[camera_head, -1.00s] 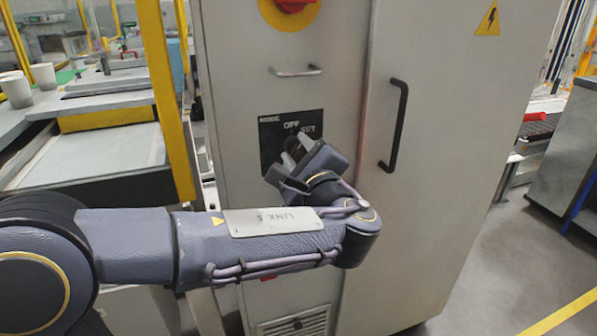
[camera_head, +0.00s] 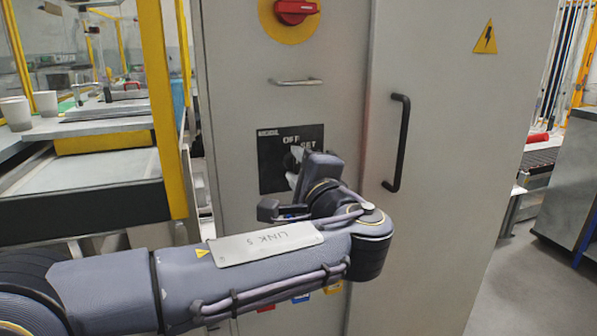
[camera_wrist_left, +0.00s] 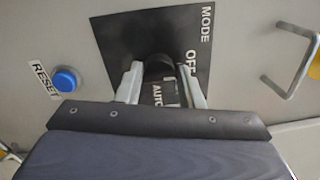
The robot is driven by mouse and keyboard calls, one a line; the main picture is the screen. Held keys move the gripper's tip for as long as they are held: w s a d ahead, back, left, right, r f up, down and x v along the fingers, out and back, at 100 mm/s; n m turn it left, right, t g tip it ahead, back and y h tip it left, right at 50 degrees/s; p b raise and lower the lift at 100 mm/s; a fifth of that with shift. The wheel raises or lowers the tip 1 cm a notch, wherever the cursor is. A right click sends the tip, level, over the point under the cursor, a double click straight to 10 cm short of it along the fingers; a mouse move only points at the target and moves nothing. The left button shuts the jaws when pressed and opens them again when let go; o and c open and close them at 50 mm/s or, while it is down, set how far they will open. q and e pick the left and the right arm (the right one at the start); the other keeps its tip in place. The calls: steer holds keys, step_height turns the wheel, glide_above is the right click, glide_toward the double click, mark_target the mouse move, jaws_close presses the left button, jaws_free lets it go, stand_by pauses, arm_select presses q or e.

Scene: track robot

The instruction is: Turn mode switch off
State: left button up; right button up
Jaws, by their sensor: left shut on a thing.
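The mode switch plate (camera_head: 268,160) is a black panel on the grey cabinet front, with OFF and SET lettering showing in the head view. In the left wrist view the plate (camera_wrist_left: 112,35) carries MODE, OFF and AUTO lettering. The black switch knob (camera_wrist_left: 158,68) sits between the two pale fingers of my left gripper (camera_wrist_left: 163,85), which is shut on it. In the head view my left gripper (camera_head: 293,172) is at the plate, and its wrist hides the plate's lower right. My right gripper is in neither view.
A red rotary handle (camera_head: 295,10) on a yellow disc is above the plate, with a metal pull handle (camera_head: 297,81) between. A blue RESET button (camera_wrist_left: 66,79) is beside the plate. A black door handle (camera_head: 399,143) stands out to the right. Open floor (camera_head: 500,285) lies at right.

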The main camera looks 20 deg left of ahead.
arm_select(q)
steer(key=shift+f, duration=0.25)
steer(key=o, duration=0.8)
steer(key=shift+o, duration=0.4)
steer(key=shift+r, duration=0.1)
steer(key=v, duration=0.7)
steer(key=shift+s+d+p, duration=0.2)
steer(key=shift+s+p, duration=0.2)
steer(key=shift+p, duration=0.05)
steer(key=shift+a, duration=0.1)
